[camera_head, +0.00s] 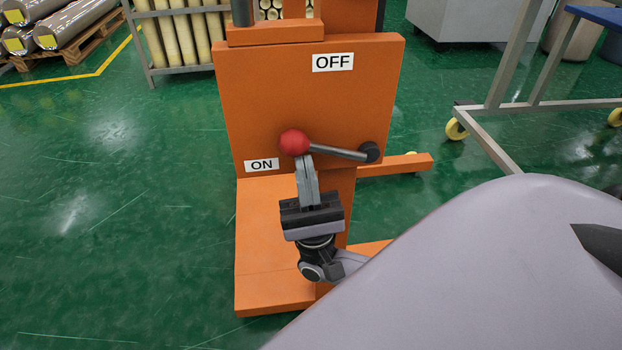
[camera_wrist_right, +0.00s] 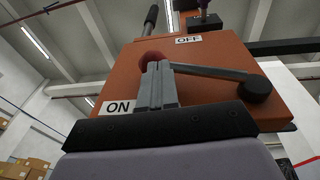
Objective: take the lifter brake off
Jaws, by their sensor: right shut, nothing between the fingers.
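The orange lifter (camera_head: 310,85) stands in front of me with an OFF label (camera_head: 333,62) at its upper right and an ON label (camera_head: 262,165) at its lower left. Its brake lever (camera_head: 338,153) has a red knob (camera_head: 294,142) at the left end and a dark pivot (camera_head: 371,152) at the right. The lever lies nearly level, its knob close to ON. My right gripper (camera_head: 304,160) is shut and empty, its fingertips just below the knob. In the right wrist view the fingers (camera_wrist_right: 157,85) partly hide the knob (camera_wrist_right: 152,58); I cannot tell whether they touch it. My left gripper is not in view.
A metal frame with yellow casters (camera_head: 457,129) stands at the right. A rack of pale rolls (camera_head: 178,40) stands behind at the left, and wrapped rolls (camera_head: 75,22) lie on a pallet further left. The green floor (camera_head: 110,220) at the left is clear.

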